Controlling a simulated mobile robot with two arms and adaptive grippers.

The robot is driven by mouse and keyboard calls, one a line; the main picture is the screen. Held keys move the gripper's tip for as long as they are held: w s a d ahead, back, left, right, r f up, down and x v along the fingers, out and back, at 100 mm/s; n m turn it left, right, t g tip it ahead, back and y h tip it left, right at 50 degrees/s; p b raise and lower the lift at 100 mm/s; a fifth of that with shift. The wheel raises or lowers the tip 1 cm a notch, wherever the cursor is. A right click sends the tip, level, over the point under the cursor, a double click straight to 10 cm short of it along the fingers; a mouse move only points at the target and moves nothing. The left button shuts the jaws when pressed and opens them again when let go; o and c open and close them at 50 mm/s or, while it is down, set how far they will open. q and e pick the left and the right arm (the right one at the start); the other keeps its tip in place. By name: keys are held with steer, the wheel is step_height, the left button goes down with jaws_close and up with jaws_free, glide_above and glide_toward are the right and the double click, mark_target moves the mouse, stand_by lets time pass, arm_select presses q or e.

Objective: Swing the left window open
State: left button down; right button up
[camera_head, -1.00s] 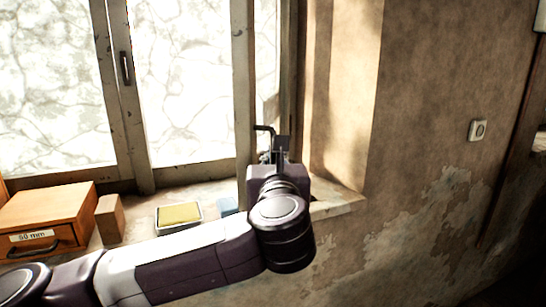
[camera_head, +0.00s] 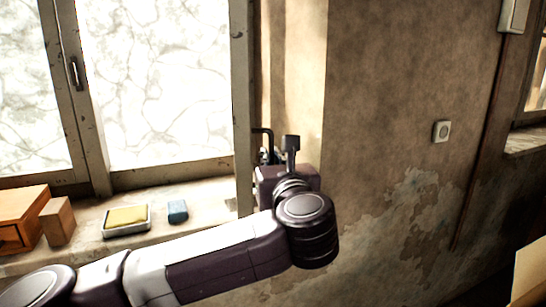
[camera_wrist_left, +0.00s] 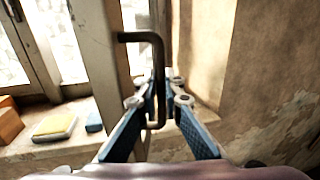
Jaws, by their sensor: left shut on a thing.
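The window (camera_head: 155,80) fills the upper left of the head view, with cracked-looking bright glass and worn wooden frames. A dark bent handle (camera_head: 266,131) stands out from the upright wooden frame member at its right. In the left wrist view the same handle (camera_wrist_left: 157,60) passes down between the blue-sided fingers. My left gripper (camera_head: 276,155) is shut on this handle; its body partly hides the fingers in the head view. The wrist view shows the gripper (camera_wrist_left: 160,88) close in front of the window frame. My right gripper is not in view.
A wooden box (camera_head: 20,210), a wooden block (camera_head: 57,222), a tray with a yellow pad (camera_head: 126,219) and a blue block (camera_head: 178,211) sit on the sill. A wall switch (camera_head: 441,131) is on the peeling wall. Another window (camera_head: 538,85) shows at the right edge.

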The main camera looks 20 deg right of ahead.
arm_select(q)
steer(key=c, duration=2.3)
jaws_free()
steer(key=shift+w+a+r, duration=0.15)
steer(key=shift+r, duration=0.05)
steer(key=shift+c, duration=0.2)
steer(key=shift+f, duration=0.1)
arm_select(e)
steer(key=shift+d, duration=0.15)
arm_select(q)
steer(key=s+a, duration=0.2)
steer(key=s, duration=0.9)
steer(key=shift+s, duration=0.35)
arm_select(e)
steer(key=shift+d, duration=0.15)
